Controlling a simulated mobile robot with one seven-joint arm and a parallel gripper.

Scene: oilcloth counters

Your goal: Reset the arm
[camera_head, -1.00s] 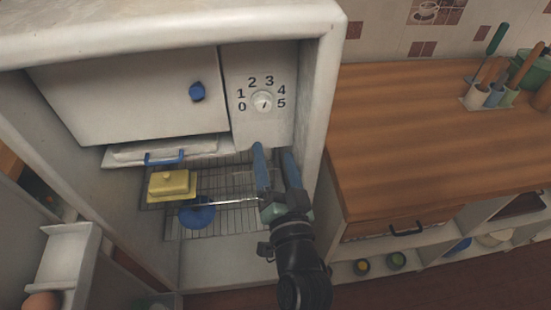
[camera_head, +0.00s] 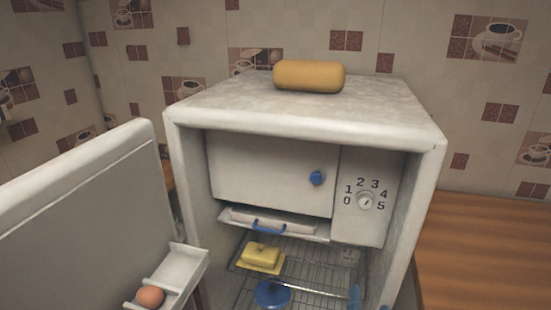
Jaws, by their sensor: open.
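Only the blue fingertips of my gripper (camera_head: 369,298) show, at the bottom edge of the head view. They are spread apart with nothing seen between them, in front of the right part of the open fridge (camera_head: 420,150). The rest of my arm is out of view. Inside the fridge, a yellow butter dish (camera_head: 261,258) and a blue round lidded thing (camera_head: 272,294) stand on the wire shelf (camera_head: 315,263), left of the fingertips.
The fridge door (camera_head: 85,215) stands open at the left, with an egg (camera_head: 150,297) in its door shelf. A yellow rounded loaf-like thing (camera_head: 308,76) lies on the fridge top. The wooden counter (camera_head: 490,250) at the right looks clear where visible.

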